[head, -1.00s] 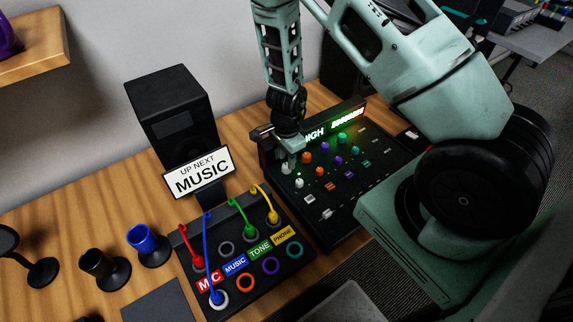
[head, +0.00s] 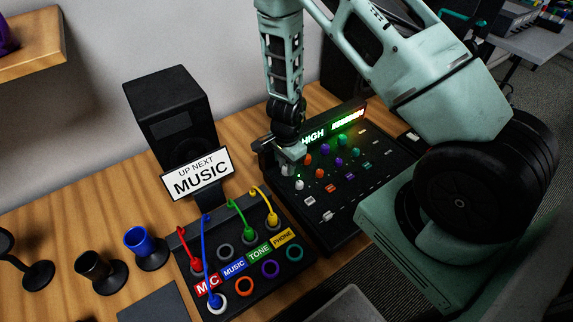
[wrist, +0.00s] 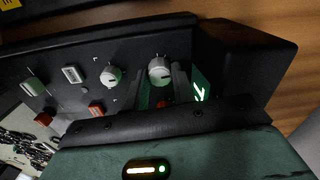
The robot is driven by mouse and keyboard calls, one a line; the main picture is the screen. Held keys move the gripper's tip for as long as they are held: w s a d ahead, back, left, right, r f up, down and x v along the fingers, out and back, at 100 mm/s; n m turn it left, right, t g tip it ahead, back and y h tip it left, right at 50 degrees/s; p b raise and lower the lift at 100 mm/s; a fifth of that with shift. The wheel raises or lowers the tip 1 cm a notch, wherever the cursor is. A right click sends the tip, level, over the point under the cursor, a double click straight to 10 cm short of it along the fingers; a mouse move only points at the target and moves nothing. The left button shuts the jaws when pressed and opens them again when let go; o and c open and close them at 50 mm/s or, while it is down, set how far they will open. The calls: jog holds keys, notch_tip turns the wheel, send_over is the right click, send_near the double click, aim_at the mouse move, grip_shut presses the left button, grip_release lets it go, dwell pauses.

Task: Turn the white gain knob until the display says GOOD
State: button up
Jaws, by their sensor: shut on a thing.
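The mixer (head: 345,205) stands on the wooden table, and its green display (head: 313,134) reads HIGH beside a lit level bar (head: 348,119). My gripper (head: 288,164) is at the mixer's back left corner, low over the panel. In the wrist view its fingers (wrist: 164,84) are shut on the white gain knob (wrist: 159,70), whose top shows between them. In the head view the gripper mostly covers this knob. A second white knob (head: 299,184) sits just in front of it, also visible in the wrist view (wrist: 111,76).
Orange, purple and green knobs (head: 324,149) are close to the right of my gripper. A patch box (head: 238,214) with coloured cables and a MUSIC sign (head: 198,174) stand to the left. A black speaker (head: 168,112) is behind the sign.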

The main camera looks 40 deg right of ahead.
aim_at(286, 167)
jog(key=n, duration=0.3)
jog(key=shift+n+b, duration=0.3)
jog(key=shift+b, duration=0.05)
jog(key=o, duration=0.7)
notch_tip(286, 167, up, 17)
jog(key=p, duration=0.1)
jog(key=shift+r+p, duration=0.2)
jog(key=shift+p, duration=0.15)
